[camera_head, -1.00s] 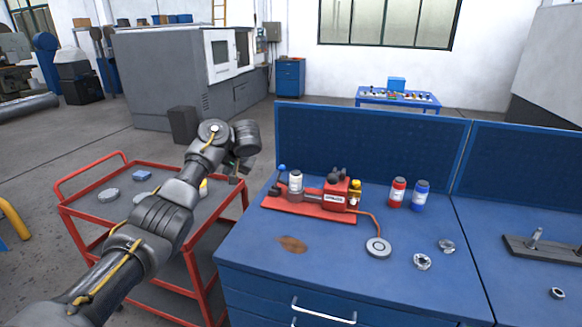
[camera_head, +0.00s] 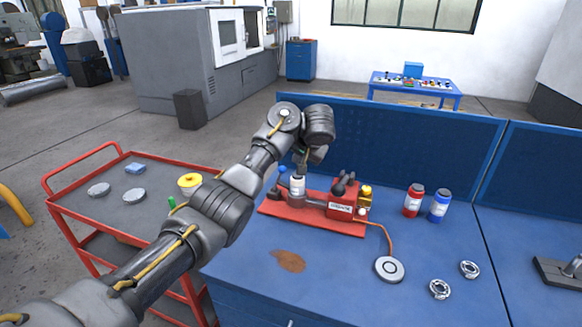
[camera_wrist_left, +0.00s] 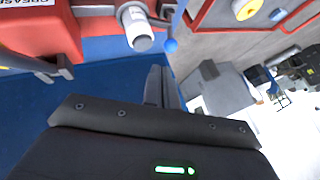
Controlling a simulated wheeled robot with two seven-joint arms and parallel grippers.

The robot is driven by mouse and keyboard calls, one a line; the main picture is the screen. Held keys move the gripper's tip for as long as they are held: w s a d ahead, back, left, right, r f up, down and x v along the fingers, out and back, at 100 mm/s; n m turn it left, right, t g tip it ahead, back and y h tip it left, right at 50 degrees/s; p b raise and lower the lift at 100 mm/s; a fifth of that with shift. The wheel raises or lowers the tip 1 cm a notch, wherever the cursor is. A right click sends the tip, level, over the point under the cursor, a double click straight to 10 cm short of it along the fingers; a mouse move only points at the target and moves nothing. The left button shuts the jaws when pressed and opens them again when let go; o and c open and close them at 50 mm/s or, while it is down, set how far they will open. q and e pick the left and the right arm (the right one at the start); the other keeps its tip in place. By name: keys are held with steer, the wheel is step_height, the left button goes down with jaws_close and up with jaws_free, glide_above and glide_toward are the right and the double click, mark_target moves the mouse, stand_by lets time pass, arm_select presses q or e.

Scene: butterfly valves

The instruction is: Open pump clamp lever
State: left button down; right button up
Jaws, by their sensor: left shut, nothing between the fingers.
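The red pump (camera_head: 341,198) stands on a red base plate (camera_head: 290,210) on the blue workbench. A white bottle-like cylinder (camera_head: 297,185) is upright at the plate's left part, and it also shows in the left wrist view (camera_wrist_left: 137,28). Beside it is a lever with a blue ball knob (camera_head: 283,170); this knob shows in the wrist view (camera_wrist_left: 171,45). My left gripper (camera_head: 303,163) is behind and above the cylinder in the head view. In the wrist view its fingers (camera_wrist_left: 160,84) are shut and empty, pointing near the knob but apart from it. My right gripper is out of view.
A red-framed cart (camera_head: 75,205) stands at the left with a yellow round part (camera_head: 190,181). A red bottle (camera_head: 413,200) and a blue bottle (camera_head: 439,205) stand right of the pump. A hose runs to a grey disc (camera_head: 389,269). The back panel (camera_head: 420,140) rises behind.

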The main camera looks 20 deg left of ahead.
arm_select(q)
steer(key=x, duration=1)
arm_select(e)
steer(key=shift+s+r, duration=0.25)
arm_select(q)
steer(key=shift+p, duration=0.35)
